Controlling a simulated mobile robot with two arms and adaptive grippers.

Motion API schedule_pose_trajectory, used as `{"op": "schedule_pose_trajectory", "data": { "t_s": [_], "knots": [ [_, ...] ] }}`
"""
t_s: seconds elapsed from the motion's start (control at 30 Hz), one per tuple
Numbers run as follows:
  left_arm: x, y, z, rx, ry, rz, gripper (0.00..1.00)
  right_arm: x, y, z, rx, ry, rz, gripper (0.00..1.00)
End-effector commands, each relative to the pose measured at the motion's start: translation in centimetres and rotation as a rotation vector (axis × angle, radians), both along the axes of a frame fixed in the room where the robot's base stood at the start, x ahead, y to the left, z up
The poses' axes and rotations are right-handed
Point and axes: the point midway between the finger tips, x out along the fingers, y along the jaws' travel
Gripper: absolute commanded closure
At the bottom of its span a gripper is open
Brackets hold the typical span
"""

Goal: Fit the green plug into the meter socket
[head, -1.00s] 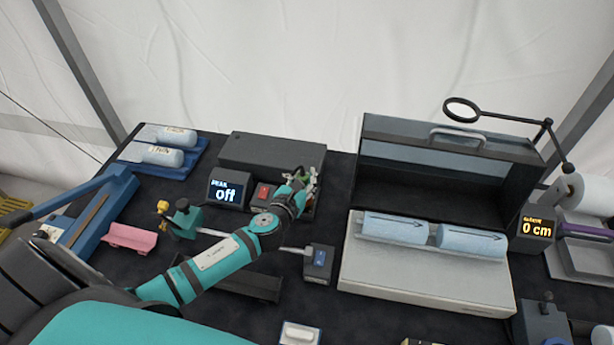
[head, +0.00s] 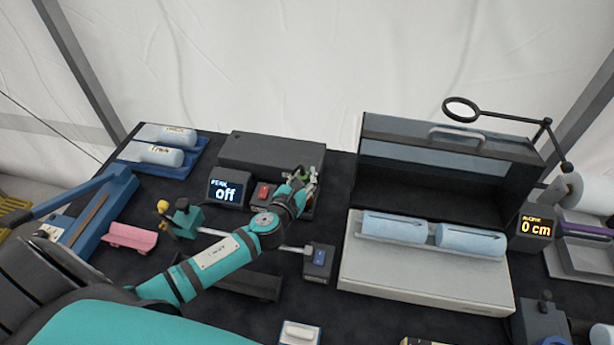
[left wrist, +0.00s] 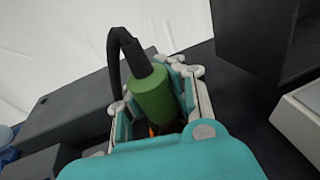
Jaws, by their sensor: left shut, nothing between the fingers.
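The green plug (left wrist: 153,101) shows large in the left wrist view, a green cylinder with a black cable bending over from its top. In the head view only a small green part (head: 303,176) of it shows at my fingers. The gripper is over the right end of a dark box with a red switch (head: 263,193). The meter socket is hidden by the gripper and plug, so I cannot tell how the plug sits. My right gripper is not in view.
A long dark box (head: 270,150) lies behind. An open-lidded case (head: 425,275) with two blue cylinders stands to the right. A small box with a blue switch (head: 319,262) is in front of the gripper.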

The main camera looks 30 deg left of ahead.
Motion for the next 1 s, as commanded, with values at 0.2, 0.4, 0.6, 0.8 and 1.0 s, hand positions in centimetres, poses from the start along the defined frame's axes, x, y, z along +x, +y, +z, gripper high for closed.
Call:
{"op": "schedule_pose_trajectory", "data": {
  "t_s": [0.2, 0.4, 0.6, 0.8, 1.0],
  "knots": [
    [0.0, 0.0, 0.1, 0.001, -0.001, 0.0, 1.0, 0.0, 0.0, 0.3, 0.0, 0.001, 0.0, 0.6],
    [0.0, 0.0, 0.0, 0.001, -0.001, 0.0, 1.0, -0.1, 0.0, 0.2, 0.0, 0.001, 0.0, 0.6],
    [0.0, 0.0, -0.2, 0.001, -0.001, 0.0, 1.0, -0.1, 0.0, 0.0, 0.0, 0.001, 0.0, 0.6],
    [0.0, 0.0, -0.7, 0.0, -0.001, 0.0, 1.0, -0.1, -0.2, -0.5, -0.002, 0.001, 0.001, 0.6],
    [0.0, 0.0, -1.2, 0.0, -0.001, 0.0, 1.0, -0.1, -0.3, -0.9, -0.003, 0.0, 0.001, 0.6]
  ]
}}
